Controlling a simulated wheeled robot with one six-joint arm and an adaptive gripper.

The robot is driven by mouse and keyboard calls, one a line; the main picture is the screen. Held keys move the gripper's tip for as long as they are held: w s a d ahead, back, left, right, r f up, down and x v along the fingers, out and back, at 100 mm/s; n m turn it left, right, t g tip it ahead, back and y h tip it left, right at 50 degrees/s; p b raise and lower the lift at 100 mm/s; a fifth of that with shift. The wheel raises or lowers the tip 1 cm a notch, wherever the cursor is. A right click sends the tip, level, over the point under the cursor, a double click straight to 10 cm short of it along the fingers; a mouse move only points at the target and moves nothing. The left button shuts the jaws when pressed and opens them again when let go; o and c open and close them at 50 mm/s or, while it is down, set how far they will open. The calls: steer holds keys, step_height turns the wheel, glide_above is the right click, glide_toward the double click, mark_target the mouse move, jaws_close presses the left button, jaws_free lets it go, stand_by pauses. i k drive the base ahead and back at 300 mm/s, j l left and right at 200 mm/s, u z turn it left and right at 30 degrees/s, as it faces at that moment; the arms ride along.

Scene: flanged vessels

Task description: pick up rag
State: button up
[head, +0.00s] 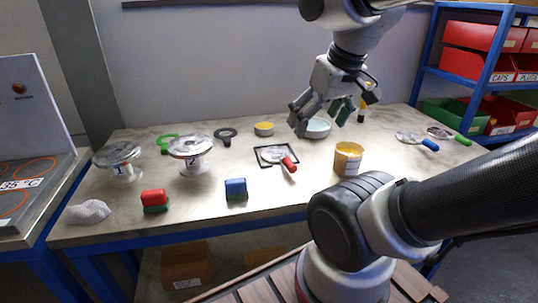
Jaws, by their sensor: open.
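The rag (88,212) looks like a crumpled pale grey-white cloth. It lies on the table (215,220) at its front left corner, in the head view. My gripper (318,120) is in the air above the back middle of the table, far to the right of the rag. Its fingers are apart, with nothing seen held between them. A pale bowl (318,129) shows behind or below the fingers; I cannot tell the gap between them.
Two flanged vessels (191,147) (120,158) stand behind the rag. A red block (153,198) and a blue block (236,189) are to its right. A yellow tin (347,158) stands right of centre. A hotplate bench (35,190) adjoins at left.

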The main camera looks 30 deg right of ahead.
mark_target(91, 212)
steer(key=j+u, duration=0.35)
steer(key=i+j+u, duration=0.15)
steer(key=u, duration=0.15)
steer(key=j, duration=0.1)
